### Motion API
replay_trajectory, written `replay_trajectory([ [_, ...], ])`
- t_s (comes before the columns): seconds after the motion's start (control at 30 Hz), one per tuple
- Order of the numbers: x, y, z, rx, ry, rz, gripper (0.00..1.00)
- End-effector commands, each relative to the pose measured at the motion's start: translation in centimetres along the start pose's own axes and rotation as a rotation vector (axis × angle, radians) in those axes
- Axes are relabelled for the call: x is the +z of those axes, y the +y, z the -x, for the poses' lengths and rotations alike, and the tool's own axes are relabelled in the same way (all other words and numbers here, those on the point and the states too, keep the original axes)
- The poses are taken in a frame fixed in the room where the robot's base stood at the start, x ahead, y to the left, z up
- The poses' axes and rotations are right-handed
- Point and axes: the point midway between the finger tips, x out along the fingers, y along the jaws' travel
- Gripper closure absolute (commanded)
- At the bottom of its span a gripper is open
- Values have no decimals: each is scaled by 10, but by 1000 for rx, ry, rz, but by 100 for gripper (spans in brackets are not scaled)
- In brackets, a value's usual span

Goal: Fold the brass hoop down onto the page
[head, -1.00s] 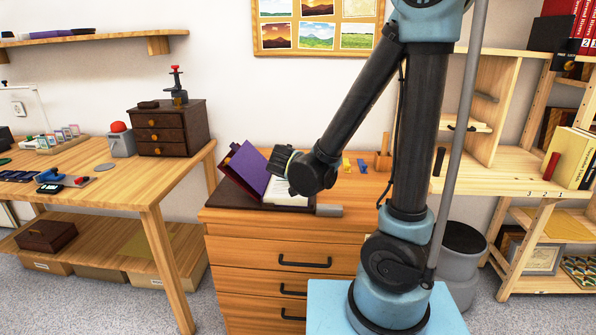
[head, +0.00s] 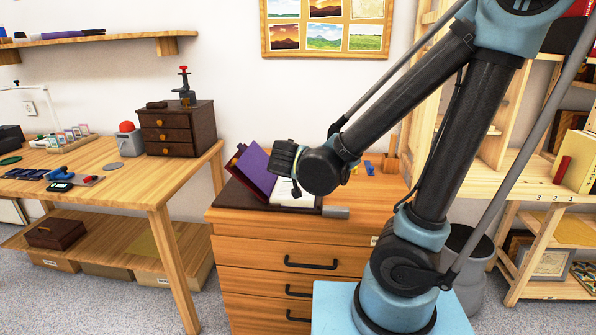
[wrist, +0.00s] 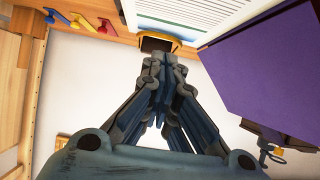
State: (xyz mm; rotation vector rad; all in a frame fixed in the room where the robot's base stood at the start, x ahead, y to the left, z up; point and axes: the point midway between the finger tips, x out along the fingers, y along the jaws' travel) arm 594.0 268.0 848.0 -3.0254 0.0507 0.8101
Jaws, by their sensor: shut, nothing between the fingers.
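An open book lies on the drawer cabinet, with its purple cover (head: 259,171) tilted up at the left and its white page (head: 294,198) flat beside it. In the wrist view the lined page (wrist: 203,16) is at the top and the purple cover (wrist: 262,75) fills the right. A yellow, brass-like curved strip (wrist: 178,42), perhaps the hoop, shows at the page's edge, beside a dark block. My gripper (wrist: 158,60) is shut and empty, its fingertips close to this strip in the picture; contact cannot be told. In the head view my wrist hides part of the page.
A grey block (head: 336,211) sits at the cabinet's front edge, right of the book. Small coloured hooks (wrist: 83,22) lie on the cabinet top. A wooden desk (head: 130,180) stands to the left and shelves (head: 545,190) to the right.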

Motion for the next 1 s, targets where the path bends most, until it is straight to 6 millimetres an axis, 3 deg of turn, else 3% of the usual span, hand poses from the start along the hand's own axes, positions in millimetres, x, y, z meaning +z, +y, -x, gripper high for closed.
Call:
replay_trajectory([
  [0.2, 0, -1, 23, -2, 0, 2, 100],
  [0.4, 0, 0, 32, 0, 0, 0, 100],
  [0.83, 0, 1, 34, 2, -2, 0, 100],
  [1.0, 1, 23, 25, 43, -41, 18, 100],
])
